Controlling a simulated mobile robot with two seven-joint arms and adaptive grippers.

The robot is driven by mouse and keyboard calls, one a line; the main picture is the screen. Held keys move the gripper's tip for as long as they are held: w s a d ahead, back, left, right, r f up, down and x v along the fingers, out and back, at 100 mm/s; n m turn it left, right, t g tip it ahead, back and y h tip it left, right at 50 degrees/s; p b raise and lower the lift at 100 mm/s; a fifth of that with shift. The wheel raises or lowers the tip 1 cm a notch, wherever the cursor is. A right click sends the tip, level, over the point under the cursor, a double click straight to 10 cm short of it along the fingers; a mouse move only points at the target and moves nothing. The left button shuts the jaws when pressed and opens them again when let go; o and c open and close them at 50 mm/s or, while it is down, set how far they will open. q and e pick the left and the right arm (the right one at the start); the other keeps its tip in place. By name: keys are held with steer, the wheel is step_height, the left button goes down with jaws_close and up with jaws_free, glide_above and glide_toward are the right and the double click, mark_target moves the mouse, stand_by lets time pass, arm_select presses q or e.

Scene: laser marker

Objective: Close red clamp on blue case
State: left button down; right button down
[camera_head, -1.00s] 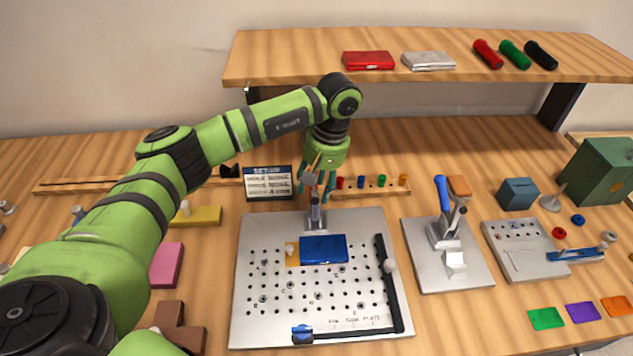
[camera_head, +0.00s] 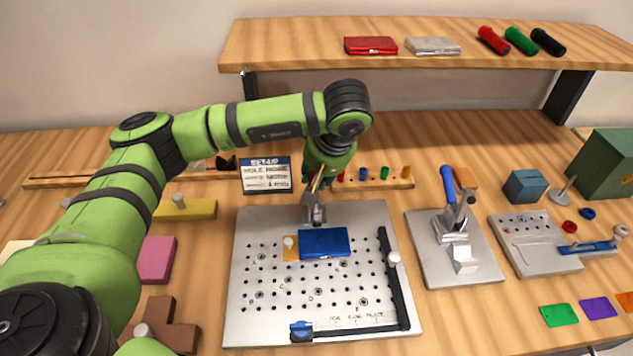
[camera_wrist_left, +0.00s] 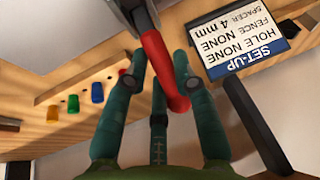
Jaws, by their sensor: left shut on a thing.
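The blue case (camera_head: 325,244) lies flat on the perforated metal plate (camera_head: 245,300), beside a yellow-orange piece at its left. The red clamp's grey metal body (camera_head: 315,212) stands just behind the case. Its red handle (camera_wrist_left: 160,65) shows in the left wrist view, running between the dark green fingers. My left gripper (camera_head: 320,186) is above and behind the clamp, shut on that handle; its fingers (camera_wrist_left: 165,85) lie on both sides of it. In the head view the handle is mostly hidden by the gripper. My right gripper is not in view.
A set-up sign (camera_head: 266,176) stands left of the gripper. A peg rail (camera_head: 395,184) runs behind the plate. A blue-handled clamp (camera_head: 448,184) stands on a plate at the right. A black fence (camera_head: 392,275) edges the metal plate. A shelf (camera_head: 300,57) hangs above.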

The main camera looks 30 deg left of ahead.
arm_select(q)
steer(key=b, duration=0.1)
steer(key=t+b, duration=0.1)
steer(key=shift+s+d+t+y+b, duration=0.2)
steer(key=shift+s+t+y+b, duration=0.1)
steer(key=shift+s+y, duration=0.1)
steer(key=shift+s+d+r+t+y+b, duration=0.15)
steer(key=shift+r+t+y+b, duration=0.2)
steer(key=shift+b, duration=0.3)
steer(key=c, duration=1)
jaws_free()
steer(key=v, duration=1.2)
